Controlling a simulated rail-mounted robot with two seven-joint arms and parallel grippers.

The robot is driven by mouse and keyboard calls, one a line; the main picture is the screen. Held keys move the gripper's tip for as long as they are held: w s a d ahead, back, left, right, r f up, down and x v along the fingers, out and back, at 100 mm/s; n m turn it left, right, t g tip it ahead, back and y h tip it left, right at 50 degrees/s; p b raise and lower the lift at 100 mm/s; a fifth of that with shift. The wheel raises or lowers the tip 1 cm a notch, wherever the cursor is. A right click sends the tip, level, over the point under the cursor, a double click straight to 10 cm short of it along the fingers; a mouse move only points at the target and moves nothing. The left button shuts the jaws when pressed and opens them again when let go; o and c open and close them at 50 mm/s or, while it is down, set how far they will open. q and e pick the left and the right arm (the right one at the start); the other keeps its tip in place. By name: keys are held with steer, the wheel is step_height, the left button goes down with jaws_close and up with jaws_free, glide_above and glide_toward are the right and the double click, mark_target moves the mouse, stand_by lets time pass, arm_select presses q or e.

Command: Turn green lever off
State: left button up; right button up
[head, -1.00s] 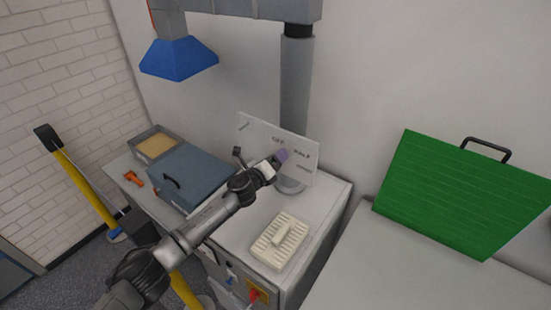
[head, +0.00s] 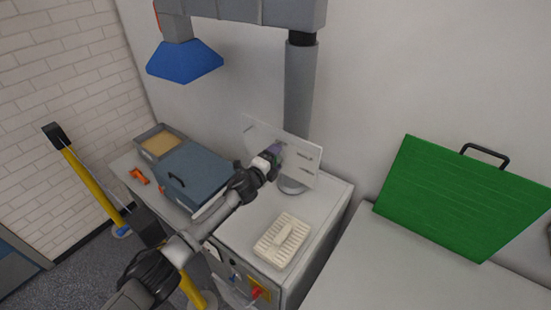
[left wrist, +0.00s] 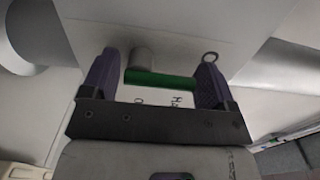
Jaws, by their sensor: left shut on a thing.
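The green lever (left wrist: 160,79) shows in the left wrist view as a short green bar lying between the two purple fingers of my left gripper (left wrist: 154,68). A grey round knob or post (left wrist: 143,59) sits just beyond it on the white panel. My left gripper is shut on the lever. In the head view, the left gripper (head: 275,149) is at the front of the upright white panel (head: 257,129), and it hides the lever and part of the lettering. My right gripper is not in view.
The panel stands on a white cabinet (head: 325,205) by a grey post (head: 299,90). A blue-grey lidded box (head: 195,172) and a ribbed cream block (head: 282,240) lie near my left arm. A blue hood (head: 185,60) hangs above. A green board (head: 460,200) stands at right.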

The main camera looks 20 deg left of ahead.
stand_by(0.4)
arm_select(q)
steer(key=o, duration=0.8)
steer(key=v, duration=1.4)
steer(key=shift+p, duration=0.4)
